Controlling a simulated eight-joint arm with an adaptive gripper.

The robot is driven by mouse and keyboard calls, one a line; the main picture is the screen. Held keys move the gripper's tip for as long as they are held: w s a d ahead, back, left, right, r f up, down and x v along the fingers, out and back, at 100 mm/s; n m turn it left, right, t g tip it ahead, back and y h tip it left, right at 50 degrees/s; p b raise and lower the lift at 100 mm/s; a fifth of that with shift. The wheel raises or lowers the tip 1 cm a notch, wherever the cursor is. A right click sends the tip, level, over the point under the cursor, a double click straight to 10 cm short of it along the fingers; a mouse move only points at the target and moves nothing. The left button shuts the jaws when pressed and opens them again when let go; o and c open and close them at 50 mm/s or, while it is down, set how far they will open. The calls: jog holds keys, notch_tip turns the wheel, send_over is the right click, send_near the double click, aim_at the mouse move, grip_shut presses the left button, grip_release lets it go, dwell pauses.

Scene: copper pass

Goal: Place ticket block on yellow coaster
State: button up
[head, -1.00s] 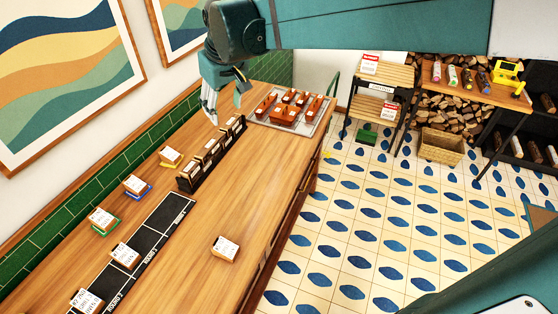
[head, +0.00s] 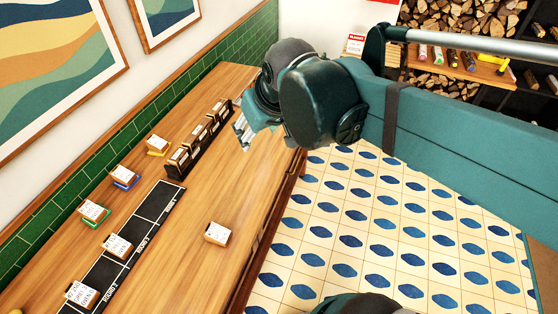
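A ticket block (head: 217,232) with a white printed top and wooden sides sits alone on the right part of the wooden counter. The yellow coaster (head: 154,154) is on the left near the green tiles, with a similar block (head: 158,143) on it. My gripper (head: 240,134) is above the counter, right of the dark block rack. Its pale fingers look apart, with nothing seen between them, though the wrist partly hides them. It is apart from the lone block and from the yellow coaster.
Blocks sit on a blue coaster (head: 123,187) and a green coaster (head: 96,225). A dark board (head: 148,222) carries further blocks. The dark rack (head: 186,164) holds several blocks. Bare counter surrounds the lone block.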

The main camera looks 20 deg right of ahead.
jog(key=s+d+f+m+t, duration=0.1)
jog(key=s+d+f, duration=0.1)
jog(key=s+f, duration=0.3)
jog(key=s, duration=0.3)
jog(key=shift+d, duration=0.1)
